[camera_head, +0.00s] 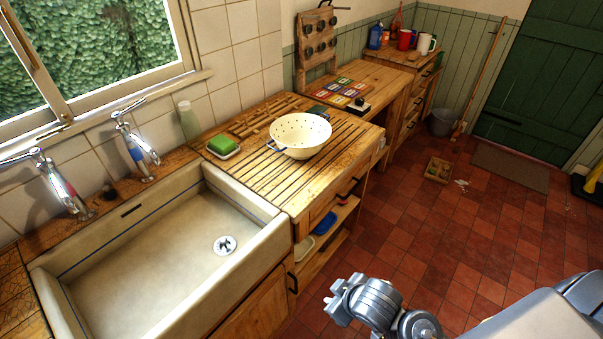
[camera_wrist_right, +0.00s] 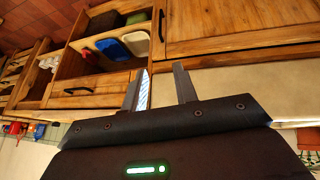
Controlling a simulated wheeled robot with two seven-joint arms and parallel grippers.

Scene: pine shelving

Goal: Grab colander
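The colander (camera_head: 300,136) is cream-white with dark holes and a blue handle at its left. It stands upright on the grooved wooden drainboard (camera_head: 268,178), right of the sink, in the head view. My right gripper (camera_head: 343,299) is low in the head view, in front of the cabinet and well apart from the colander. In the right wrist view its two fingers (camera_wrist_right: 160,88) stand apart with nothing held between them. I cannot make out the colander in the right wrist view. My left gripper is not in view.
A large sink (camera_head: 150,270) lies left of the drainboard. A green sponge on a dish (camera_head: 222,146) sits left of the colander. Colored tiles (camera_head: 344,93) lie behind it. The tiled floor (camera_head: 430,230) is mostly clear.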

